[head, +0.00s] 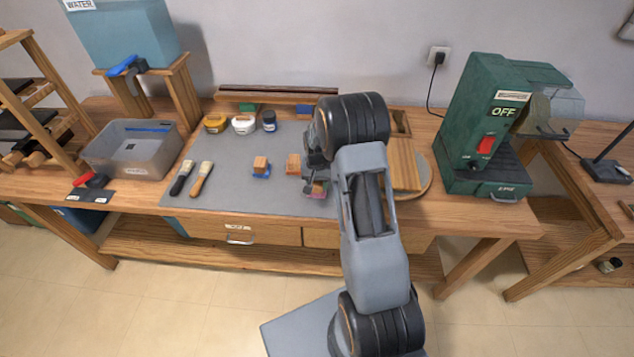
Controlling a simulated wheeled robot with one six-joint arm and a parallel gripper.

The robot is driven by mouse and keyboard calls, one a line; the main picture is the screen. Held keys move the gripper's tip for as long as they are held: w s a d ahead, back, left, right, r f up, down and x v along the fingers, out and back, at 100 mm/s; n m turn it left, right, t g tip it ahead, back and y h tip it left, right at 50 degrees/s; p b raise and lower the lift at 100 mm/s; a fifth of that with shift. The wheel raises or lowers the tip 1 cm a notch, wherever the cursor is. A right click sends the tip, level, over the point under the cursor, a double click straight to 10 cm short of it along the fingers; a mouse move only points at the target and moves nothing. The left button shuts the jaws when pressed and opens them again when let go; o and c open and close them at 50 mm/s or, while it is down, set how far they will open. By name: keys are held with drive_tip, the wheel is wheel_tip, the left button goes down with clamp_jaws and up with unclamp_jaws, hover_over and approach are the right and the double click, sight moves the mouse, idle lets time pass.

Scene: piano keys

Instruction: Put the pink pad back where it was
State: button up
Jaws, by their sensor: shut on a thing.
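A pink pad (319,190) shows at the right part of the grey mat (225,190), partly hidden by my arm. My gripper (313,186) is at the pad and shut on it; the fingertips are small and partly covered. I cannot tell whether the pad touches the mat. To its left, a wooden block (293,162) stands on the mat. Further left, another wooden block (260,162) sits on a blue pad (261,173).
Two brushes (190,178) lie at the mat's left, with small jars (243,123) behind. A grey bin (131,150) stands further left. A wooden board (404,165) and a green machine (487,130) are right of my arm.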

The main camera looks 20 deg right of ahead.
drive_tip(key=shift+f, duration=0.15)
drive_tip(key=o, duration=1)
wheel_tip(320, 180, up, 12)
drive_tip(key=f+b, duration=0.1)
drive_tip(key=s+a+r+n+t, duration=0.2)
drive_tip(key=s+a+r, duration=0.4)
drive_tip(key=s+r, duration=0.3)
drive_tip(key=shift+s+a+r+n+t, duration=0.35)
drive_tip(key=shift+s+a+r+n, duration=0.25)
drive_tip(key=shift+s, duration=1.55)
drive_tip(key=shift+s+a+r+n+t, duration=0.4)
drive_tip(key=shift+s+a+n, duration=0.4)
drive_tip(key=shift+s, duration=1.35)
drive_tip(key=shift+s+a+r+n+t, duration=0.45)
drive_tip(key=shift+s+a, duration=0.4)
drive_tip(key=shift+s, duration=1.3)
